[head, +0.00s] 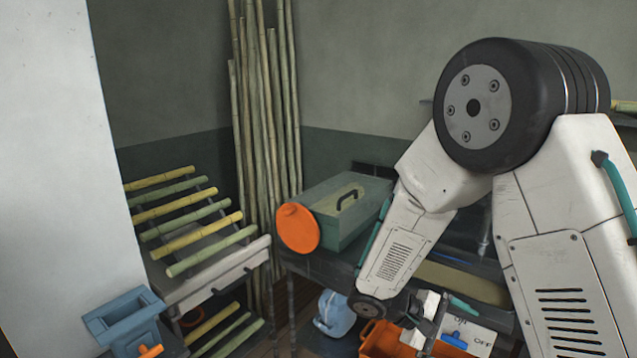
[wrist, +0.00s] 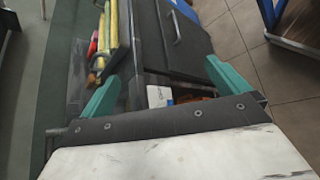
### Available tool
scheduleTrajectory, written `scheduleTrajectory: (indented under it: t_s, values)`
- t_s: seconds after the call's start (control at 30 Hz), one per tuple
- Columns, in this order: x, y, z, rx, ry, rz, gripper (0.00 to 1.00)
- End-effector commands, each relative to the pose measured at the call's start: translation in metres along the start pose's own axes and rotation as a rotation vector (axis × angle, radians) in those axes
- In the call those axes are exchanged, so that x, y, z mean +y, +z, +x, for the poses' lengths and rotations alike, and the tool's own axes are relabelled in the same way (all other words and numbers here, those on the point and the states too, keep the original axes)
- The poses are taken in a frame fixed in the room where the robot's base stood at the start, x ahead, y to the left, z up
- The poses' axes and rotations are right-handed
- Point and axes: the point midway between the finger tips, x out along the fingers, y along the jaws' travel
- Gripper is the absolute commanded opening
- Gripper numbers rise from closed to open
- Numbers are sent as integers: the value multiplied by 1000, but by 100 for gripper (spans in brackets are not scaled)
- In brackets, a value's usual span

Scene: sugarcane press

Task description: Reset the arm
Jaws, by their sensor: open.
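My arm fills the right side of the head view, bent at a large black joint, with its forearm reaching down toward the dark bench (head: 335,268). My gripper (wrist: 163,72) shows in the wrist view with its two teal fingers spread wide apart and nothing between them. In the head view only part of the gripper shows low down, near an orange bin (head: 378,340) and a white switch panel (head: 482,338) marked OFF. I cannot tell the gap between gripper and bin. The wrist view shows dark furniture with a handle below the fingers.
A green box (head: 345,205) with an orange round end (head: 298,228) sits on the bench. Cane pieces lie on a slanted rack (head: 190,222) at left; tall canes (head: 268,110) lean in the corner. A blue jug (head: 334,314) and a blue hopper (head: 124,316) stand low. Tiled floor (wrist: 232,32) is clear.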

Motion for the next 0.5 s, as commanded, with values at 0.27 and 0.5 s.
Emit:
scheduleTrajectory:
  t_s: [0.27,0.5]
  values:
    - [-1,104,-19,64,-391,66,100]
    - [-13,173,-40,209,-671,158,100]
